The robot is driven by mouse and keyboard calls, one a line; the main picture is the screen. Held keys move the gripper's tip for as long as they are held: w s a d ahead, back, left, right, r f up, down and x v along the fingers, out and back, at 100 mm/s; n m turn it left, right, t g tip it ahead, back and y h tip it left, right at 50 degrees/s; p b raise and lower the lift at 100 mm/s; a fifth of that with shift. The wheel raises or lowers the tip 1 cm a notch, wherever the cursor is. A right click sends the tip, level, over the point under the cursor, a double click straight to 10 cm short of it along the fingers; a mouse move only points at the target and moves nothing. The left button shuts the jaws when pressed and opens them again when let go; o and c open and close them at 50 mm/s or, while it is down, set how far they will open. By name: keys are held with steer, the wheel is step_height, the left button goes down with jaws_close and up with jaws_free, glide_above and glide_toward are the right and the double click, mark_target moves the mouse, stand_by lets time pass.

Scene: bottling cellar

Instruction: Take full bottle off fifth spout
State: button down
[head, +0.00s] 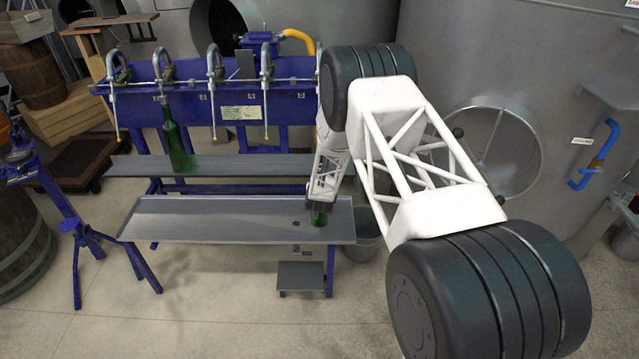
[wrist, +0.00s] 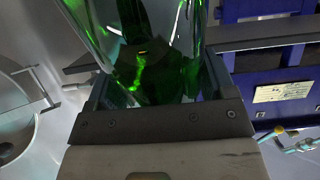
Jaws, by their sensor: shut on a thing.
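My gripper (head: 320,206) is shut on a green glass bottle (head: 319,219), over the right end of the front grey tray (head: 220,207). Only the bottle's lower end shows below the jaws in the head view; whether it touches the tray I cannot tell. In the wrist view the green glass (wrist: 150,55) fills the space between the jaws. The fifth spout (head: 319,52), at the right end of the blue filler (head: 285,98), is mostly hidden behind my arm. Whether the bottle's neck is clear of it I cannot tell.
Another green bottle (head: 175,140) stands on the rear shelf (head: 230,165) under the second spout (head: 163,62). The other spouts in view have no bottle. The front tray is clear to the left. A blue stand (head: 75,225) is at left; a grey bucket (head: 366,240) is at right.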

steer(key=shift+s+f, duration=0.3)
steer(key=shift+f, duration=0.3)
steer(key=shift+s+f, duration=0.35)
steer(key=shift+f, duration=0.3)
steer(key=shift+s+f, duration=0.3)
steer(key=shift+f, duration=0.3)
steer(key=shift+f+v, duration=0.1)
steer(key=shift+v, duration=1.05)
steer(key=shift+f+v, duration=0.15)
steer(key=shift+v, duration=2.3)
steer(key=shift+s+f, duration=0.15)
steer(key=shift+f, duration=0.05)
steer(key=s+r+t, duration=0.5)
steer(key=s+r, duration=0.2)
steer(key=r, duration=0.4)
steer(key=shift+r, duration=0.4)
steer(key=shift+s+a+f, duration=0.1)
steer(key=shift+s, duration=0.05)
